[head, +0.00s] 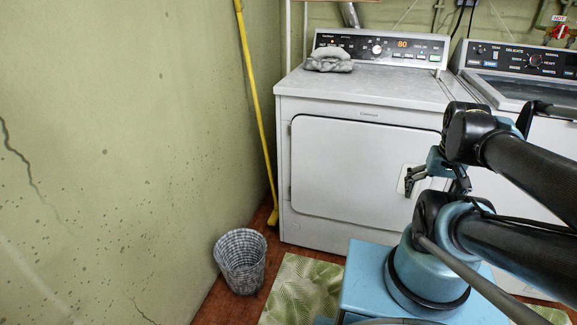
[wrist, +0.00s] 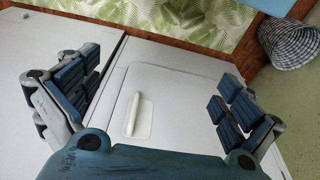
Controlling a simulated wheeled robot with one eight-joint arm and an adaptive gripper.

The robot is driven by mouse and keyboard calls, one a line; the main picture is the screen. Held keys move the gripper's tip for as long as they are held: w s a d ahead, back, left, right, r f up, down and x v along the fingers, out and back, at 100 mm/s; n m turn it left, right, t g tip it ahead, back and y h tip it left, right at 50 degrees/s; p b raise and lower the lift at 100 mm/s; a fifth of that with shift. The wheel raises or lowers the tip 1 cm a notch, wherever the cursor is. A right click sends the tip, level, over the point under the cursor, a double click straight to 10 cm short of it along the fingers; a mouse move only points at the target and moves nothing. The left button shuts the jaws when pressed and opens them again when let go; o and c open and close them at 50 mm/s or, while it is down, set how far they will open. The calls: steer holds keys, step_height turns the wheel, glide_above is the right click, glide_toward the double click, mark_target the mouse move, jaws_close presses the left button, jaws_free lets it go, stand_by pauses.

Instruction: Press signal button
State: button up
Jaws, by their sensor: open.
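The dryer (head: 360,95) is white, with a dark control panel (head: 350,45) along its back top edge. The panel has a round knob (head: 377,49), a lit display reading 80 (head: 402,43) and several small buttons (head: 420,57). The labels are too small to tell which is the signal button. My gripper (head: 436,172) is in front of the dryer door, well below the panel. In the wrist view my gripper (wrist: 156,78) is open and empty, its blue-padded fingers spread on either side of the white door handle (wrist: 138,114), with the panel out of view.
A crumpled grey cloth (head: 328,60) lies on the dryer top's left. A second machine (head: 520,85) stands at the right. A yellow-handled broom (head: 257,105) leans near the left wall. A checkered basket (head: 240,262) and a leaf-patterned rug (head: 302,292) are on the floor.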

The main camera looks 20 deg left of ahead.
steer(key=shift+w+f, duration=0.15)
steer(key=shift+w, duration=0.15)
steer(key=shift+c, duration=0.2)
steer(key=shift+w+f, duration=0.1)
steer(key=shift+w, duration=0.1)
steer(key=c, duration=0.4)
steer(key=shift+s, duration=0.1)
jaws_close()
